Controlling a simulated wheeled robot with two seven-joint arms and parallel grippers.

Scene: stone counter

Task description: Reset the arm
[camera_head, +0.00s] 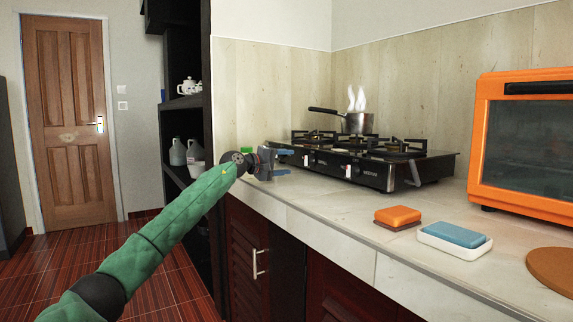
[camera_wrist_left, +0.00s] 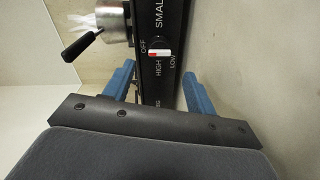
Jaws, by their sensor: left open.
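My left gripper (camera_head: 283,162) reaches over the counter's left part, at the left end of the black gas stove (camera_head: 372,170). In the left wrist view its two blue fingers (camera_wrist_left: 158,90) stand apart with nothing held between them. The stove's front panel (camera_wrist_left: 157,75), with its red-and-white knob and the words OFF, HIGH and LOW, shows beyond and between the fingers. I cannot tell whether the fingers touch the stove. My green left arm comes in from the lower left. My right gripper is not in view.
A steaming pot (camera_head: 357,122) sits on the stove's rear burner. An orange sponge (camera_head: 398,215), a blue sponge (camera_head: 453,234) on a white dish, a round brown board (camera_head: 553,268) and an orange oven (camera_head: 524,140) are to the right. The counter's front strip (camera_head: 330,215) is bare.

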